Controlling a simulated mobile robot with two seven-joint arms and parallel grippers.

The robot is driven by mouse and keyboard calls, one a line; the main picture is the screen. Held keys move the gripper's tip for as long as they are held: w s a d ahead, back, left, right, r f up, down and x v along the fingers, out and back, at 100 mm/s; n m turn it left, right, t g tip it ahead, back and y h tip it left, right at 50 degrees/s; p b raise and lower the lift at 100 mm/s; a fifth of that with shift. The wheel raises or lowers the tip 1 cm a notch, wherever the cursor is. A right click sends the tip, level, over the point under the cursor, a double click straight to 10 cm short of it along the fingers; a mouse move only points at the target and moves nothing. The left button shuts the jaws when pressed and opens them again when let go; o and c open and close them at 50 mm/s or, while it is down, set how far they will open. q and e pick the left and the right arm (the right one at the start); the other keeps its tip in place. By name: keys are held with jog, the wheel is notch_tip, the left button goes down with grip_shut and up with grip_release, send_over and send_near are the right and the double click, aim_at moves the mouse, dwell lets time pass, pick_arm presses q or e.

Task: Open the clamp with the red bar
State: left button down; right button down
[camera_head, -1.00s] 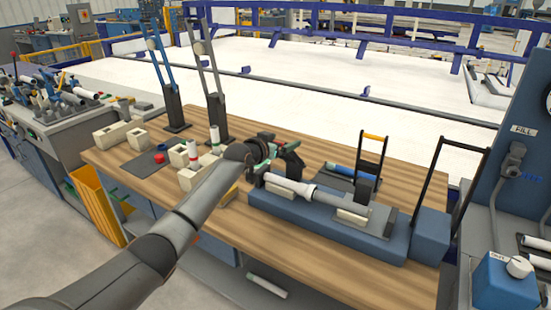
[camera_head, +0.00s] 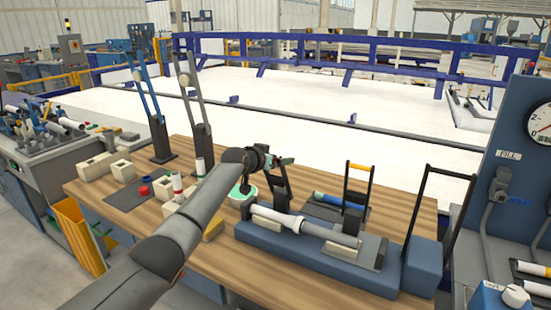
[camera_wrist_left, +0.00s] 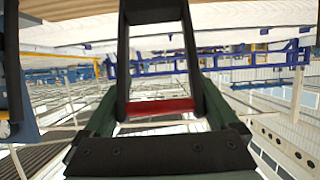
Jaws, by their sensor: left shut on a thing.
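My left gripper (camera_head: 286,162) has dark green fingers and is shut on the red bar (camera_wrist_left: 158,107) of the clamp handle. In the left wrist view the red bar crosses between the handle's two black side arms (camera_wrist_left: 152,12). In the head view the black clamp handle (camera_head: 278,188) stands raised at the left end of the blue fixture (camera_head: 300,262). A white and grey pipe (camera_head: 275,217) lies along this fixture. The red bar is too hidden to make out in the head view. My right gripper is not in view.
Pale blocks (camera_head: 97,166) and upright levers (camera_head: 200,135) stand at the left. The wooden table (camera_head: 245,268) is bare in front.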

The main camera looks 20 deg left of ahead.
pick_arm(q)
jog(key=shift+s+d+f, duration=0.1)
jog(key=shift+f, duration=0.55)
grip_release()
jog(key=shift+w, duration=0.2)
jog(key=shift+s+r, duration=0.15)
jog(key=shift+r, duration=0.15)
jog(key=v, duration=1.2)
jog(key=shift+f, duration=0.15)
